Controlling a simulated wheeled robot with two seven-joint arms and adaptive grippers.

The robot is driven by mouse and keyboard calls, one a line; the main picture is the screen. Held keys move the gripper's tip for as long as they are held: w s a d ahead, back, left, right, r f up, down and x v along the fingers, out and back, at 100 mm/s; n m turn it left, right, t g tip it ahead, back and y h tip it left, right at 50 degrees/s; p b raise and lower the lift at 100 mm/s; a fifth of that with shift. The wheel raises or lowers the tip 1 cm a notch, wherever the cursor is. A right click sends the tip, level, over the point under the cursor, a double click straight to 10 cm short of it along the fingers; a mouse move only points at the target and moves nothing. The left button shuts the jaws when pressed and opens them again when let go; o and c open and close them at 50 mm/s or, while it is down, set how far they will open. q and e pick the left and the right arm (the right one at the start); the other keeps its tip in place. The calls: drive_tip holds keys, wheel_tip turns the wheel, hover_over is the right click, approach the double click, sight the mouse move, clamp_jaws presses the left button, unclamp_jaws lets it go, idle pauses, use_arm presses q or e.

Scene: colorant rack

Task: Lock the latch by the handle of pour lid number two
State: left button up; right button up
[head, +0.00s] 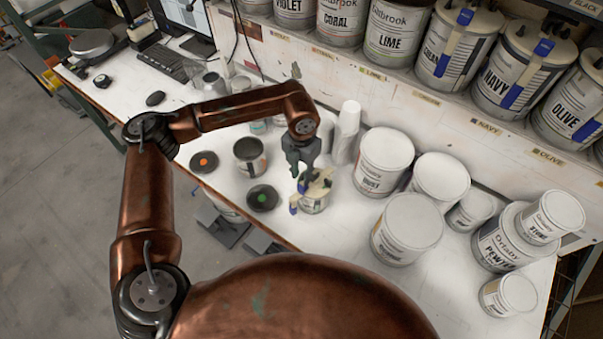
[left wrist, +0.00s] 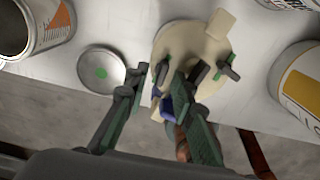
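A small can with a cream pour lid (head: 318,186) stands on the bench in the head view, with blue parts on its near left side. My left gripper (head: 303,180) points down over this lid. In the left wrist view the cream lid (left wrist: 188,48) lies beyond the fingers, with a tab at its upper right. The left gripper (left wrist: 160,80) is open, its fingers apart. A blue part (left wrist: 166,105) shows between and below the fingers, partly hidden by the right one. I cannot read a number on the lid or tell the latch's position. My right gripper is not in view.
A dark disc with a green dot (head: 263,198) and an open can (head: 250,157) stand left of the lidded can. White cups (head: 346,131) stand behind it. Several white cans, including one marked Dust (head: 383,163), crowd the right. The bench's front edge is close.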

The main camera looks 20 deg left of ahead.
sight(302, 176)
use_arm(q)
drive_tip(key=shift+r, duration=4)
